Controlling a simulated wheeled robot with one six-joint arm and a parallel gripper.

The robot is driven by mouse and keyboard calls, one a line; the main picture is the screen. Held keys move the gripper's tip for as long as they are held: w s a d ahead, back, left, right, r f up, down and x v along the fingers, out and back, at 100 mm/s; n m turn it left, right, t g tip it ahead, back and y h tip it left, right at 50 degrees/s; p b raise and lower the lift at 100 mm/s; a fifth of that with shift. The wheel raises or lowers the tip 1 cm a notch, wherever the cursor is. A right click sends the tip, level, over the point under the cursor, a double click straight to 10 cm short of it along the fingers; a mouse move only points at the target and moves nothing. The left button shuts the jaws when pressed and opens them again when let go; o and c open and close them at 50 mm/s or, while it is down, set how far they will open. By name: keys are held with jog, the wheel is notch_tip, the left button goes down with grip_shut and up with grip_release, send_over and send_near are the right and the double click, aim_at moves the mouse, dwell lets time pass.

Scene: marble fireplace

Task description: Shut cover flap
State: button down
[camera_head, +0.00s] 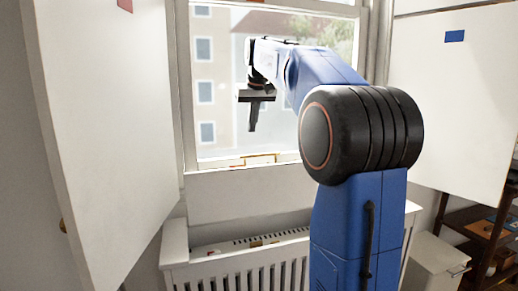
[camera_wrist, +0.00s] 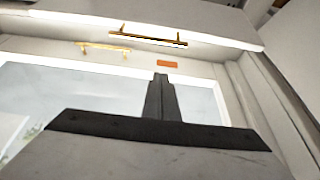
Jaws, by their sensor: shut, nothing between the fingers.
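A white panel (camera_head: 240,196) stands upright below the window, behind the slatted radiator cover (camera_head: 240,275). It looks like the cover flap, raised, but I cannot tell for certain. A gold handle (camera_head: 260,157) shows near its top edge. In the wrist view, a gold handle (camera_wrist: 147,38) runs along a white edge, and an orange mark (camera_wrist: 167,64) lies below it. My gripper (camera_head: 252,128) hangs in front of the window, fingers down, above the handle and apart from it. Its dark fingers also show in the wrist view (camera_wrist: 161,80), shut and empty.
Tall white panels stand at the left (camera_head: 100,120), with a red mark, and at the right (camera_head: 450,100), with a blue mark. The window (camera_head: 215,75) is behind my gripper. A white bin (camera_head: 438,262) and a dark shelf (camera_head: 485,235) stand at lower right.

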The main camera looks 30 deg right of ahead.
notch_tip(320, 180, down, 9)
jog(key=shift+w+d, duration=0.25)
jog(key=shift+d, duration=0.2)
dwell(0.6)
jog(key=shift+s+f, duration=0.1)
jog(key=shift+s, duration=0.05)
